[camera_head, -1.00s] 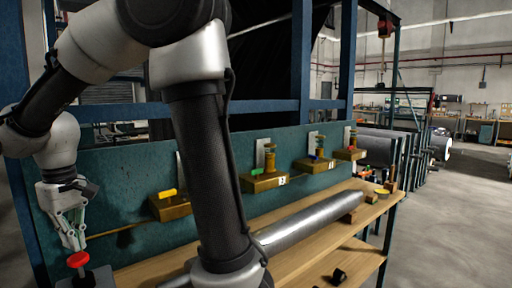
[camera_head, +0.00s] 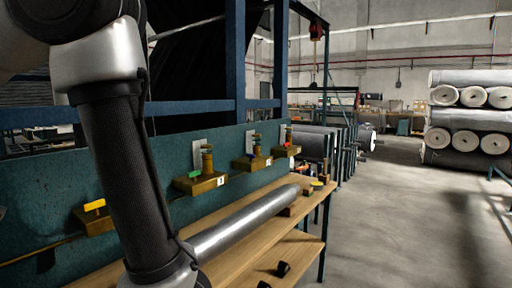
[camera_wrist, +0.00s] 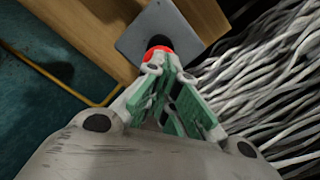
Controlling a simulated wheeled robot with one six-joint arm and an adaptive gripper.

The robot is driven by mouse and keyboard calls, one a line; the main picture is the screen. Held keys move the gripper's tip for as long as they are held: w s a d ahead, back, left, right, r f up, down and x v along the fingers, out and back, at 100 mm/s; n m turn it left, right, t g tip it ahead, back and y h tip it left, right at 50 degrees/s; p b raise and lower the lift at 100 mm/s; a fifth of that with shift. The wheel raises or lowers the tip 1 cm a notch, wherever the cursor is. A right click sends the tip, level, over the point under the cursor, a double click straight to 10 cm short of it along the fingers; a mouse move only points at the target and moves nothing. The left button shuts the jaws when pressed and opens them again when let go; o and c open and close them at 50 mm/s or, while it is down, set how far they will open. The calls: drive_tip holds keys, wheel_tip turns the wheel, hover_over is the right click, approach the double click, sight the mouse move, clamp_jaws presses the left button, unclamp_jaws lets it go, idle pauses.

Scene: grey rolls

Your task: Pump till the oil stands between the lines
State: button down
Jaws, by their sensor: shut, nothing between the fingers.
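In the wrist view, a red knob (camera_wrist: 157,52) stands on a grey plate (camera_wrist: 146,33). My gripper (camera_wrist: 168,66) is shut and empty, its fingertips at the knob; I cannot tell whether they touch it. The head view does not show my gripper. There, brass blocks line the teal panel: one with a yellow lever (camera_head: 94,205), one with a green lever (camera_head: 194,174), one with a blue lever (camera_head: 251,156) and one with a red lever (camera_head: 287,145). Light upright plates stand behind several of them. No oil level or lines can be made out.
A long metal roller (camera_head: 245,220) lies on the wooden bench (camera_head: 215,262) in front of the blocks. White strands (camera_wrist: 270,90) fill the right of the wrist view. Stacked rolls (camera_head: 470,120) stand far right. The floor (camera_head: 400,220) right of the bench is clear.

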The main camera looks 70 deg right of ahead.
idle(0.5)
drive_tip(key=shift+f, duration=2.75)
drive_tip(key=shift+r, duration=4.25)
